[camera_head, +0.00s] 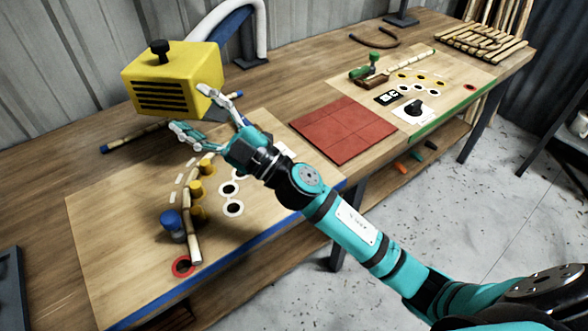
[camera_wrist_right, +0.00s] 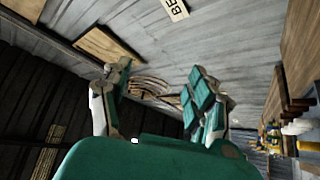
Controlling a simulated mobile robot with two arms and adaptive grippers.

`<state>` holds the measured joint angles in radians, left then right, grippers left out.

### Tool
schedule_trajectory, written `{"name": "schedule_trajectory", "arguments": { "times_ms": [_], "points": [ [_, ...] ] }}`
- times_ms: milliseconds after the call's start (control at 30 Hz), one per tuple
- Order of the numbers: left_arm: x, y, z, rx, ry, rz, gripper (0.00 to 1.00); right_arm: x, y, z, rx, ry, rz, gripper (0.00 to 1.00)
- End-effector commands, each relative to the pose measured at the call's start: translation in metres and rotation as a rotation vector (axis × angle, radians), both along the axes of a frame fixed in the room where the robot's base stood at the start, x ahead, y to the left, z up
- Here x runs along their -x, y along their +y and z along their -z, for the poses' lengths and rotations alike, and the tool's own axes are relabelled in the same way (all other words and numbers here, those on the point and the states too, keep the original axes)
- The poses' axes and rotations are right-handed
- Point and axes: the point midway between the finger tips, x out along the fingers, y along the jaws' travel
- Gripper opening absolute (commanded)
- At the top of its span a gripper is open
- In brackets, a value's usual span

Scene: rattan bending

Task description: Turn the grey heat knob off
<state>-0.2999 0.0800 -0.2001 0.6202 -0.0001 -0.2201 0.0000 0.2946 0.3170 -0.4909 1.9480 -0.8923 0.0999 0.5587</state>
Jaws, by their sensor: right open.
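No plainly grey knob shows. A dark knob (camera_head: 160,46) stands on top of the yellow slotted box (camera_head: 160,85) at the back left of the bench. A second dark knob (camera_head: 414,107) sits on a white plate on the right board. I cannot tell which is the heat knob or how either is set. My right gripper (camera_head: 192,107) is open and empty, in front of the yellow box's lower right side. Its spread fingers also show in the right wrist view (camera_wrist_right: 158,98); no knob is clear there. My left gripper is not in view.
The blue-edged board (camera_head: 110,235) holds yellow pegs, a blue peg (camera_head: 172,224) and a rattan pole (camera_head: 192,228). A red tiled mat (camera_head: 343,130) lies mid-bench. A white and blue hose (camera_head: 262,25) rises behind the box. A slatted rack (camera_head: 482,42) stands far right.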

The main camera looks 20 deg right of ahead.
Motion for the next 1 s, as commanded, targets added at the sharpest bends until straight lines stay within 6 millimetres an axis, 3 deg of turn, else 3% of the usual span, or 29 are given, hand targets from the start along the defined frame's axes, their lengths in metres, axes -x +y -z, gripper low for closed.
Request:
{"name": "schedule_trajectory", "arguments": {
  "times_ms": [67, 200, 333, 467, 533, 700, 800, 900, 1000],
  "points": [
    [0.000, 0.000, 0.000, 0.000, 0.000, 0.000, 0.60, 0.011, 0.036, -0.011, 0.157, -0.134, -0.163, 0.60],
    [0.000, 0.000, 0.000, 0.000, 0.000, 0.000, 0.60, 0.029, 0.076, 0.012, 0.496, -0.263, -0.435, 0.60],
    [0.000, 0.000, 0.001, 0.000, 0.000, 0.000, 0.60, 0.028, 0.073, 0.056, 0.874, -0.261, -0.634, 0.60],
    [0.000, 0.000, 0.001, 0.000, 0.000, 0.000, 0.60, 0.008, 0.023, 0.098, 1.279, -0.122, -0.748, 0.60],
    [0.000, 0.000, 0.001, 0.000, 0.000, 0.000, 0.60, -0.006, -0.019, 0.109, 1.488, 0.005, -0.768, 0.60],
    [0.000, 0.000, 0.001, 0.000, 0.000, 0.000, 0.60, -0.029, -0.122, 0.100, 1.849, 0.363, -0.717, 0.60],
    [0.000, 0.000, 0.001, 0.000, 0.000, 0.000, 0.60, -0.032, -0.163, 0.087, 1.952, 0.528, -0.670, 0.60],
    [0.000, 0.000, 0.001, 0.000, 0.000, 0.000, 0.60, -0.031, -0.183, 0.078, 2.001, 0.619, -0.642, 0.60],
    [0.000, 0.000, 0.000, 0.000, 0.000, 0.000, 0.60, -0.030, -0.189, 0.080, 2.013, 0.647, -0.637, 0.60]
  ]
}}
